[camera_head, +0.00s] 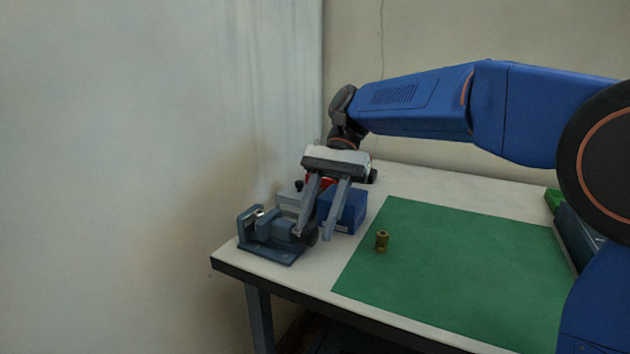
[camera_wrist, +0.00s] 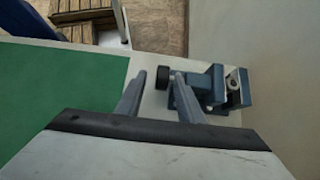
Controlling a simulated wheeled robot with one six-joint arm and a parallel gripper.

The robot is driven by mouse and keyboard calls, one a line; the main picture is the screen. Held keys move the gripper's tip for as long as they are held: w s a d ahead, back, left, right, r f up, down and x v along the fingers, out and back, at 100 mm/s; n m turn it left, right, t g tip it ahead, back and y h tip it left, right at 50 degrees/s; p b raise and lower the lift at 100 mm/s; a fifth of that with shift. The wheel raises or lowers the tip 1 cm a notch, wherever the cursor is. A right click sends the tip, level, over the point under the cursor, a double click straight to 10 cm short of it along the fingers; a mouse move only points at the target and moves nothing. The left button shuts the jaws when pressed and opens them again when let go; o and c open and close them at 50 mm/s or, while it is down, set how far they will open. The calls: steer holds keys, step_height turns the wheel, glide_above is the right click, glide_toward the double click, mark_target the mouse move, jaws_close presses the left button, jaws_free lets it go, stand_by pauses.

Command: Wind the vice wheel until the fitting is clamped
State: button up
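The blue-grey vice (camera_head: 283,251) stands at the left end of the table; in the wrist view the vice (camera_wrist: 214,88) is at the right. Its dark wheel (camera_wrist: 163,77) shows between my fingertips in the wrist view. A small, pale, round fitting (camera_wrist: 235,82) shows at the vice jaws; whether both jaws touch it is unclear. My gripper (camera_head: 313,237) points down at the wheel end of the vice. In the wrist view my gripper (camera_wrist: 159,74) is open, with a finger on each side of the wheel and no clear contact.
The table's front edge is near the vice. Most of the mat is clear.

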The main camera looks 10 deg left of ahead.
mark_target(311, 227)
steer(key=t, duration=0.2)
steer(key=s+r+t+h, duration=0.1)
steer(key=t, duration=0.1)
steer(key=shift+s+a+h, duration=0.1)
steer(key=shift+a+h, duration=0.1)
steer(key=shift+h, duration=0.1)
steer(key=t, duration=0.2)
steer(key=s+t+h, duration=0.1)
steer(key=t, duration=0.1)
steer(key=shift+a, duration=0.25)
steer(key=shift+r+t, duration=0.3)
step_height(311, 227, up, 17)
